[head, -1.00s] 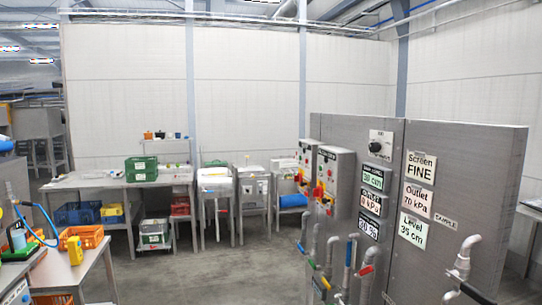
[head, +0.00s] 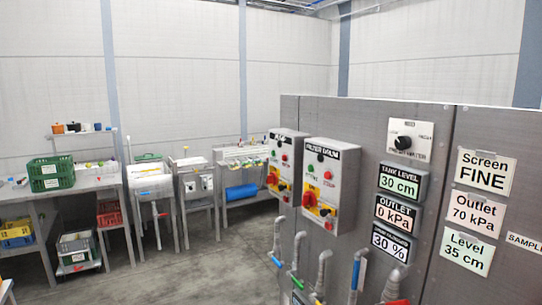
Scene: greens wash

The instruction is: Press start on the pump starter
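Two grey starter boxes are mounted on the steel panel (head: 436,190). The nearer box (head: 345,175) has a label that seems to begin with "FILTER", green and red buttons and a red-and-yellow rotary switch (head: 309,199). The farther box (head: 291,148) has a similar switch (head: 271,179) and buttons; its label is too small to read surely, so I cannot confirm which is the pump starter. Displays read tank level 30 cm (head: 399,183), outlet 0 kPa (head: 395,214) and 30 % (head: 391,241). Neither of my grippers is in view.
Pipes with coloured valve handles (head: 356,273) stick out below the boxes. A black selector knob (head: 403,142) and white setpoint signs (head: 485,172) are on the panel. Sinks and a bench with a green crate (head: 50,173) stand along the back left. The grey floor (head: 190,268) between is clear.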

